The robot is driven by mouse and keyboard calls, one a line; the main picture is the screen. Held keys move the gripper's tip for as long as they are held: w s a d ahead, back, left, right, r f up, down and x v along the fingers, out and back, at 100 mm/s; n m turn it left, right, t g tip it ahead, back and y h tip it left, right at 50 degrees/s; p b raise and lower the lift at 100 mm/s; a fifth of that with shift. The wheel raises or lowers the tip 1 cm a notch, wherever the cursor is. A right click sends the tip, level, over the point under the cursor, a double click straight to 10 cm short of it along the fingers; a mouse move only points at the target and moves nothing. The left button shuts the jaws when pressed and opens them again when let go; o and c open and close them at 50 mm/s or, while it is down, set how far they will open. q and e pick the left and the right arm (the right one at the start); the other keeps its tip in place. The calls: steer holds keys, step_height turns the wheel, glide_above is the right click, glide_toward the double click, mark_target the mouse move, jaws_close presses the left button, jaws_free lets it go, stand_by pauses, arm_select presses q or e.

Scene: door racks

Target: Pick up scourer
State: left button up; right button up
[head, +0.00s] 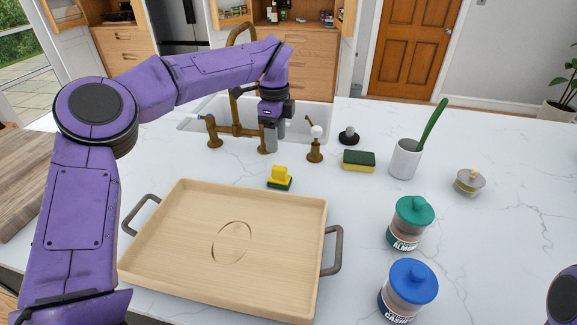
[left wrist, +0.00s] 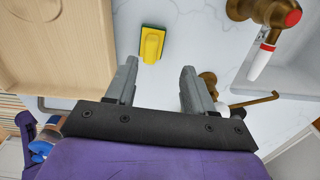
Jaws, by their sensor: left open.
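A small yellow scourer with a green base (head: 280,178) sits on the white marble counter, just behind the wooden tray. In the left wrist view the scourer (left wrist: 152,43) lies beyond the fingertips, a little left of the middle of the gap. My left gripper (head: 273,140) points down over the counter near the sink's front edge, behind the scourer and apart from it. In the left wrist view the left gripper (left wrist: 159,68) is open, with nothing between its fingers. My right gripper is out of view; only part of my right arm shows at the lower right.
The wooden tray (head: 167,245) is in front. Brass taps (head: 314,150) and the sink (head: 310,116) are behind. A green-and-yellow sponge (head: 359,160), a white cup (head: 405,160), a green-lidded jar (head: 411,222) and a blue-lidded jar (head: 407,290) stand right. The right counter is mostly clear.

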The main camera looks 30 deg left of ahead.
mark_target(279, 167)
arm_select(q)
steer(key=f, duration=0.2)
steer(key=s+f, duration=0.1)
steer(key=shift+d+f+p, duration=0.1)
steer(key=shift+f+p, duration=0.3)
steer(key=f+p, duration=0.1)
steer(key=f, duration=0.1)
steer(key=d+f+p, duration=0.1)
steer(key=f, duration=0.2)
steer(key=shift+d, duration=0.15)
steer(key=shift+s+f, duration=0.1)
steer(key=shift+f, duration=0.4)
jaws_close()
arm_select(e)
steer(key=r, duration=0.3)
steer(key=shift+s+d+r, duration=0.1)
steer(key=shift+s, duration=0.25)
